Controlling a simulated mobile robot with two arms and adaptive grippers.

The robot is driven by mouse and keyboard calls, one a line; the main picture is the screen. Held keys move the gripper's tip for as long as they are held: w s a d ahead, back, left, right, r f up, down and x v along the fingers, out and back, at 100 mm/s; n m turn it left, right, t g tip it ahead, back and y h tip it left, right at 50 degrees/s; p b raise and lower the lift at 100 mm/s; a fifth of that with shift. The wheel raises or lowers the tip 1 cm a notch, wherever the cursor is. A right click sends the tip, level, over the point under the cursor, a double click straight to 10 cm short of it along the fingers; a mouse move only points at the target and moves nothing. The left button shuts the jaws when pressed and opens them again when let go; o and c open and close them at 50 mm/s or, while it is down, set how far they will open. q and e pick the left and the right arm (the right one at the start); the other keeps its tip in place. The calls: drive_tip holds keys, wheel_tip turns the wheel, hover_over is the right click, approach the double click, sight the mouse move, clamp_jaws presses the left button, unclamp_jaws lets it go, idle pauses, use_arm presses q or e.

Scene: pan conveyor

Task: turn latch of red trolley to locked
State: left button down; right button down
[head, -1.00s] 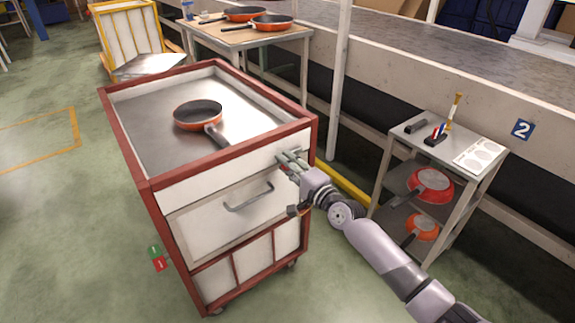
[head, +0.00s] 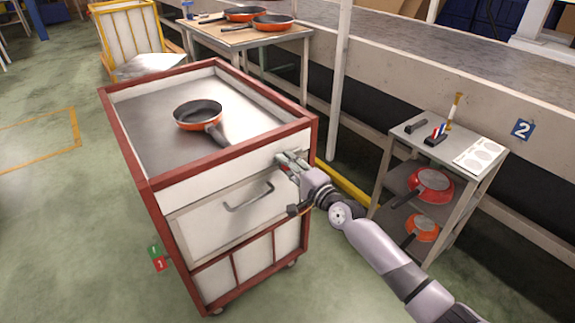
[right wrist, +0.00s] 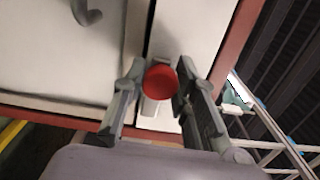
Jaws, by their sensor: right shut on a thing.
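The red trolley (head: 226,166) stands in the middle of the head view, with a red frame and pale panels. Its latch (right wrist: 160,84) has a round red cap with a pale lever below it in the right wrist view, by the seam at the drawer's edge. My right gripper (head: 282,160) is at the upper right of the trolley's front and is shut on the latch, with one finger on each side of the red cap. The fingers mostly hide the latch in the head view. My left gripper is not in view.
An orange pan (head: 198,115) lies on the trolley's top, above a drawer handle (head: 249,197). A grey side table (head: 408,128) with pans on its shelves stands right, before the conveyor (head: 400,58). A wooden table (head: 240,37) stands behind.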

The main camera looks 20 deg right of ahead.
drive_tip(key=m, duration=0.3)
drive_tip(key=shift+m, duration=0.7)
drive_tip(key=m+p, duration=0.3)
drive_tip(key=m, duration=0.4)
drive_tip(key=shift+r, duration=0.1)
drive_tip(key=m+p, duration=0.3)
drive_tip(key=m, duration=0.2)
drive_tip(key=shift+m, duration=0.4)
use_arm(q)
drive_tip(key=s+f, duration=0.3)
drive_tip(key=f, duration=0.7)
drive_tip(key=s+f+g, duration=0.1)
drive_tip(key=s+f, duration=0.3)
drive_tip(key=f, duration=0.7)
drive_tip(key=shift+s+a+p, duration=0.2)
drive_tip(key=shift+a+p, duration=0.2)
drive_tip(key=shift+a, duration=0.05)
use_arm(e)
drive_tip(key=shift+m, duration=0.3)
drive_tip(key=shift+f, duration=0.2)
drive_tip(key=c, duration=1.3)
unclamp_jaws()
drive_tip(key=shift+r, duration=0.1)
